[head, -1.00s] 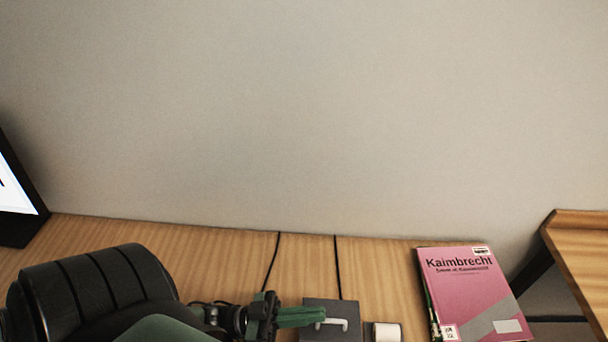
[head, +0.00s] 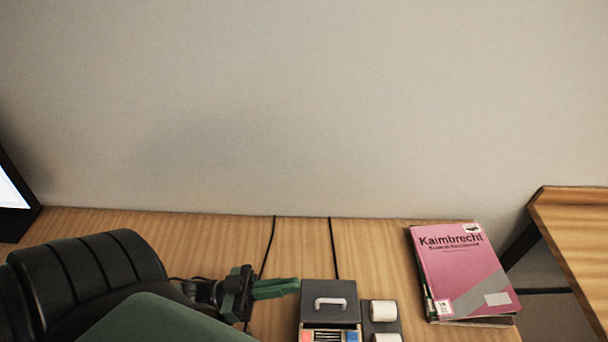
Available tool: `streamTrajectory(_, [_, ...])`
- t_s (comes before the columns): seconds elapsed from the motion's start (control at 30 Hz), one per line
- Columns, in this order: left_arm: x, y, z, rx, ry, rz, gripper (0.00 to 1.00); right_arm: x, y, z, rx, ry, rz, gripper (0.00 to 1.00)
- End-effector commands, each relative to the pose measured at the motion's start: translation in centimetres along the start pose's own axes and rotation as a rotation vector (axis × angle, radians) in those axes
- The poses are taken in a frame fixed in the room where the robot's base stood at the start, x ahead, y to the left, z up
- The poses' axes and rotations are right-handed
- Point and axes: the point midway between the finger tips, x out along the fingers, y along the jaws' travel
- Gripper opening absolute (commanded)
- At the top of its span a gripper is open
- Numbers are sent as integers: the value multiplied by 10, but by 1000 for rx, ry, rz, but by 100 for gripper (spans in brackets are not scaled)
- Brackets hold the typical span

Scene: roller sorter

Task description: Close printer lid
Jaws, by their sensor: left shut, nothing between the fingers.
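A dark grey box-like device, which appears to be the printer, stands on the desk at the bottom centre. Its dark lid panel (head: 330,291) has a white handle (head: 330,302). Below the panel an open compartment (head: 331,335) shows red, pale and blue pieces, cut off by the picture's lower edge. My left gripper (head: 296,287) has green fingers, shut and empty. Its tips are just left of the lid panel's upper left corner, apart from the handle in the picture. My right gripper is out of view.
White rolls (head: 383,311) sit in a dark holder right of the device. A pink book (head: 465,270) lies on a stack further right. Two black cables (head: 334,250) run down from the wall. A screen (head: 12,195) is at the left, and a wooden surface (head: 575,225) at the right.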

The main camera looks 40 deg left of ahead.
Motion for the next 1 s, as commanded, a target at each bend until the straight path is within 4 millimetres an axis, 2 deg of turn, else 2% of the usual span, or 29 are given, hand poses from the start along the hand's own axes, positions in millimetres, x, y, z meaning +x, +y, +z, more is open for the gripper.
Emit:
streamTrajectory(0.03, [-12,1,4,-2,-4,-1,0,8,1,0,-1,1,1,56])
streamTrajectory(0.2, [-36,3,2,-1,-1,-1,0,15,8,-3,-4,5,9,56])
streamTrajectory(0.33, [-44,4,0,0,0,0,0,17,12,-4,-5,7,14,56])
streamTrajectory(0.5, [-44,4,-2,11,5,8,0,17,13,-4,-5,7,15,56])
streamTrajectory(0.57, [-38,5,-3,43,17,33,0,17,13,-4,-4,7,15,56])
streamTrajectory(0.67, [-16,10,-9,169,61,127,0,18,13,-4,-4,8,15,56])
streamTrajectory(0.8, [26,26,-22,475,185,340,0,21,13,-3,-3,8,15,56])
streamTrajectory(1.0, [69,52,-37,960,439,653,0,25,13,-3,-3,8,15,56])
